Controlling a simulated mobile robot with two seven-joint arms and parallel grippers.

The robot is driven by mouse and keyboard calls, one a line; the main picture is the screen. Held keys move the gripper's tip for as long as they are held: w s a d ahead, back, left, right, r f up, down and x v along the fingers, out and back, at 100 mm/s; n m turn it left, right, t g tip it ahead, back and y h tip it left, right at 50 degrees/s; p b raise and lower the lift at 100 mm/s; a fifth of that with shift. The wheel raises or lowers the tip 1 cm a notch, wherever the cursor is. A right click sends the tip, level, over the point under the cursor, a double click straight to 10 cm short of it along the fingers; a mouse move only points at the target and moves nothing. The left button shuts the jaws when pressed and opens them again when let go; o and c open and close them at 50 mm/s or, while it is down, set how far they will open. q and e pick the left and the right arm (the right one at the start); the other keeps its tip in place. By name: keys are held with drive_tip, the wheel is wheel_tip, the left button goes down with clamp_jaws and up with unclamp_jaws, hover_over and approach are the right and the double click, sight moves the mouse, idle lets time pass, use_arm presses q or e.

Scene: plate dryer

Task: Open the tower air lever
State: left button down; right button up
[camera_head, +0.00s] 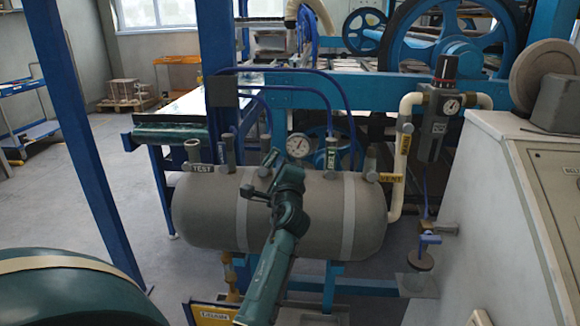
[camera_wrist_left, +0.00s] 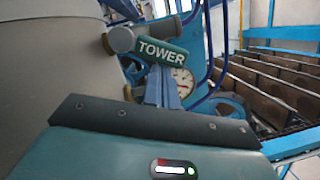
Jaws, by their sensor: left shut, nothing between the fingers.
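The tower air lever (camera_wrist_left: 163,52) shows in the left wrist view as a green handle lettered TOWER, joined to a grey round fitting beside the tank. My left gripper (camera_head: 269,160) is shut and empty, above the front of the grey tank (camera_head: 310,215) and left of the gauge in the head view. In the left wrist view its fingertips (camera_wrist_left: 164,80) lie close to the TOWER handle. I cannot tell whether they touch it. In the head view I cannot read TOWER on any lever, and my gripper hides part of the tank top. My right gripper is out of view.
A round pressure gauge (camera_head: 299,145) stands by the tank top. Blue tubes (camera_head: 320,88) arch over the tank. A beige pipe (camera_head: 401,165) and a grey cabinet (camera_head: 500,220) stand at the right.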

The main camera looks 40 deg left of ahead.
use_arm(q)
drive_tip(key=n, duration=0.1)
drive_tip(key=r+n+p, duration=0.1)
drive_tip(key=a+n+p, duration=0.1)
drive_tip(key=shift+s+a+r+n+g, duration=0.1)
drive_tip(key=shift+s+r+n+g, duration=0.2)
drive_tip(key=shift+r+g, duration=0.1)
drive_tip(key=shift+s+a+n+p, duration=0.1)
drive_tip(key=shift+a+n+p, duration=0.05)
drive_tip(key=shift+n+p, duration=0.45)
drive_tip(key=shift+s+a+r+n+p, duration=0.1)
drive_tip(key=shift+a+n+p, duration=0.05)
drive_tip(key=shift+n+p, duration=0.25)
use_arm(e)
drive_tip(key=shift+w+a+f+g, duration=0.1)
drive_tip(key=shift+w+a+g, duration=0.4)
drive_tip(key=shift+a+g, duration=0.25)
use_arm(q)
drive_tip(key=shift+h, duration=0.4)
drive_tip(key=shift+s+g, duration=0.1)
drive_tip(key=shift+g, duration=0.2)
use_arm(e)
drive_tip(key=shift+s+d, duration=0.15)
